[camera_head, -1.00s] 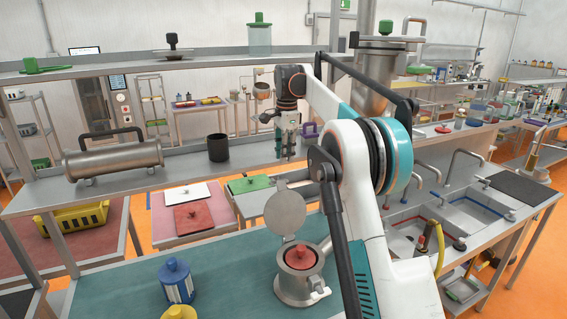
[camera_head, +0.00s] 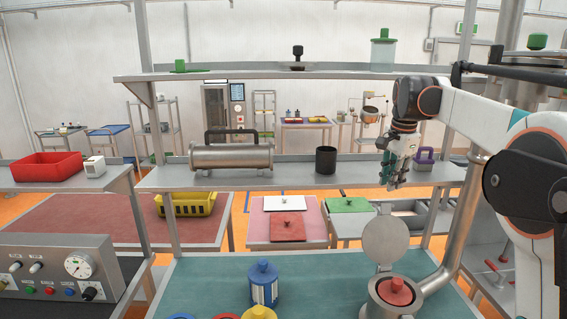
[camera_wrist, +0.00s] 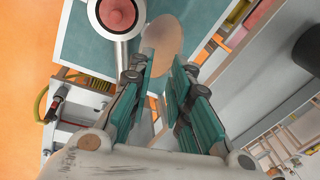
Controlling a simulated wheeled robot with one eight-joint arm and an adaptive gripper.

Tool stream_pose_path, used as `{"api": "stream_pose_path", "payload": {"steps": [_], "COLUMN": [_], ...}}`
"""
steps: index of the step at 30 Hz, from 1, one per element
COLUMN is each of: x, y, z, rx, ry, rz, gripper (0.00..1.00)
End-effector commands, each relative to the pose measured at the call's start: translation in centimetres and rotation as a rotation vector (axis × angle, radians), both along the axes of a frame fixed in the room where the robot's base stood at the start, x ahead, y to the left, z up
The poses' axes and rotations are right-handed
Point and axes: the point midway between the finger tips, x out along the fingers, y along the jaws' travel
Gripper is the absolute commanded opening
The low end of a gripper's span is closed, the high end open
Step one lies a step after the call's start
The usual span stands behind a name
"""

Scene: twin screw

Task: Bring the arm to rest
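My arm (camera_head: 480,112) comes in from the right in the head view and reaches left at shelf height.
A steel vessel (camera_head: 378,305) with a red knobbed piece (camera_head: 396,291) inside and a round raised lid (camera_head: 385,238) stands below my gripper. A black cup (camera_head: 326,160) and a purple-handled block (camera_head: 425,160) stand on the shelf. A blue-white jar (camera_head: 263,287) stands left.

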Motion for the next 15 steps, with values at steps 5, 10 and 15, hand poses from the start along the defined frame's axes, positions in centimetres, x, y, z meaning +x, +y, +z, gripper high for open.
{"api": "stream_pose_path", "payload": {"steps": [5,10,15], "x": [-5.0,-9.9,-15.1], "y": [2.4,4.3,6.1], "z": [-1.1,-2.7,-5.3], "rx": [-0.041,-0.086,-0.139], "ry": [-0.057,-0.110,-0.163], "rz": [0.164,0.319,0.470], "gripper": [0.18,0.18,0.18]}}
